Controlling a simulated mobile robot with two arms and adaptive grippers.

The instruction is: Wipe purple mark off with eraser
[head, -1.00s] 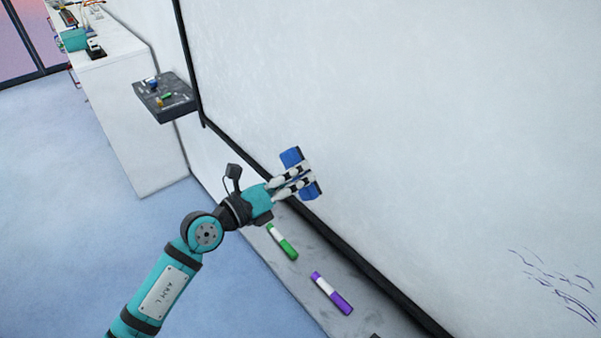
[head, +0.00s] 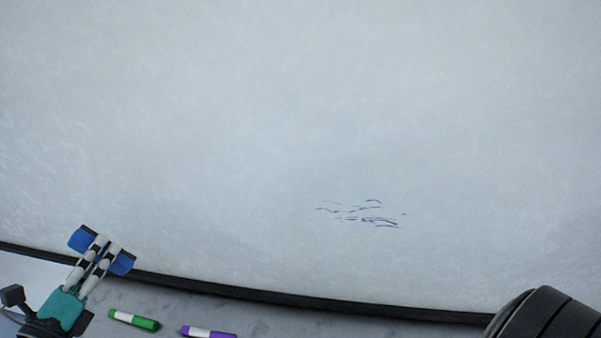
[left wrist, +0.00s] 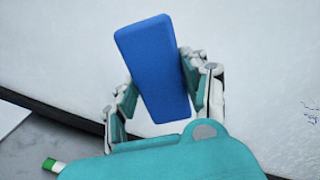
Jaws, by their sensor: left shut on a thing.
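The purple mark (head: 362,215) is a patch of thin dark purple strokes on the whiteboard (head: 300,110), right of centre in the head view. A bit of it shows at the right edge of the left wrist view (left wrist: 311,112). My left gripper (head: 101,252) is shut on the blue eraser (head: 82,239) at the lower left. The eraser also fills the middle of the left wrist view (left wrist: 155,65), between the fingers. It is well left of the mark; whether it touches the board I cannot tell. My right gripper is not in view.
Below the board's black lower frame (head: 290,301) runs a grey ledge. A green marker (head: 134,320) and a purple marker (head: 207,332) lie on it. A dark rounded part covers the lower right corner. The board between eraser and mark is clear.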

